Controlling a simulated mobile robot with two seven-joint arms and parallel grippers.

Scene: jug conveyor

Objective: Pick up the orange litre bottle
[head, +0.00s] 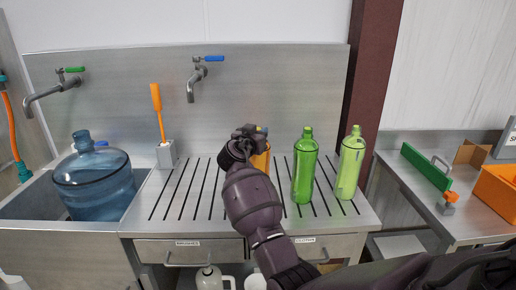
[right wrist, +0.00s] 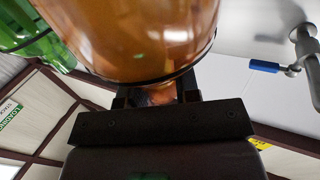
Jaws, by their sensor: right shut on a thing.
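The orange bottle (head: 262,160) stands on or just above the slotted drainboard (head: 190,200), mostly hidden behind my right gripper (head: 250,135). In the right wrist view the bottle (right wrist: 140,35) fills the top, with its narrower part between the fingers of the right gripper (right wrist: 160,97). The right gripper is shut on it. I cannot tell whether the bottle's base touches the drainboard. My left gripper is not in view.
Two green bottles (head: 305,170) and (head: 349,165) stand close to the right of the orange bottle. A blue water jug (head: 95,185) sits in the sink at left. An orange-handled brush (head: 158,110) stands in a holder. A blue-handled tap (head: 197,75) overhangs the drainboard.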

